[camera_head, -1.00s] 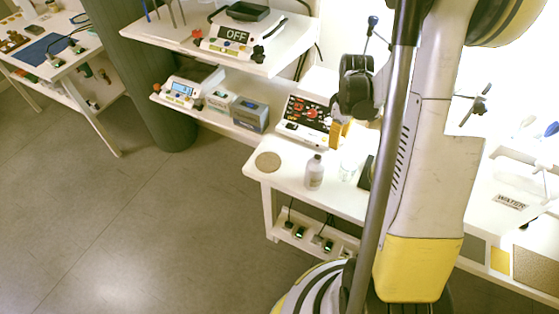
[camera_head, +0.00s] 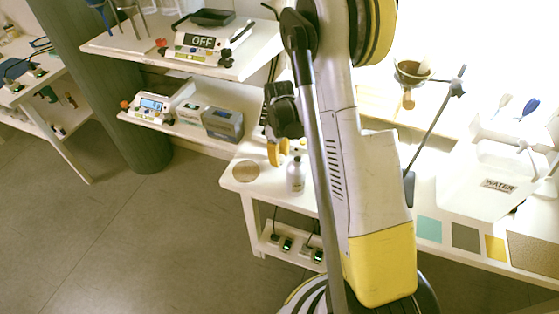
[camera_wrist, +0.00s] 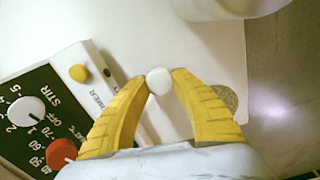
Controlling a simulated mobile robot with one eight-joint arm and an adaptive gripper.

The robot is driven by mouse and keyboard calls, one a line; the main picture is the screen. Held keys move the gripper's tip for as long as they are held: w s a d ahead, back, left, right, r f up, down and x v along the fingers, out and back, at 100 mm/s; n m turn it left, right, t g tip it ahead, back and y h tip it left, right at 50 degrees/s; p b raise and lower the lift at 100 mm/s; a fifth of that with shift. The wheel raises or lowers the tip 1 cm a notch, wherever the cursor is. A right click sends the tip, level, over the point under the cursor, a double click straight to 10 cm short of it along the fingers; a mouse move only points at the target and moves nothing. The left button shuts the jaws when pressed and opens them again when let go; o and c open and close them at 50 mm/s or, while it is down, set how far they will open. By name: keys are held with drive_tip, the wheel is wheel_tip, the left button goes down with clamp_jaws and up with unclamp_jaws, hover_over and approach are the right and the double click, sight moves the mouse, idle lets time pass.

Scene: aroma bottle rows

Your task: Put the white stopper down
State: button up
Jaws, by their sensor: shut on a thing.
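My gripper (camera_wrist: 158,82) has its two yellow fingers closed on the small round white stopper (camera_wrist: 158,81), which shows between the fingertips in the wrist view. In the head view my gripper (camera_head: 278,153) is over the front part of the white bench (camera_head: 241,153), just up and left of a grey-white bottle (camera_head: 296,174). The stopper cannot be made out there. A round cork disc (camera_head: 245,171) lies near the bench's left corner. In the wrist view the cork disc (camera_wrist: 226,98) is partly hidden behind the right finger.
A hotplate stirrer (camera_wrist: 40,118) with white and red knobs lies left of the fingers in the wrist view. A pale rounded object (camera_wrist: 215,6) is cut off at the top. The bench's edge drops to the floor at right. Bare bench top lies between them.

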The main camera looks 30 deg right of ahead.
drive_tip(key=shift+f, duration=0.25)
drive_tip(key=o, duration=0.9)
drive_tip(key=shift+o, duration=0.2)
drive_tip(key=shift+r, duration=0.1)
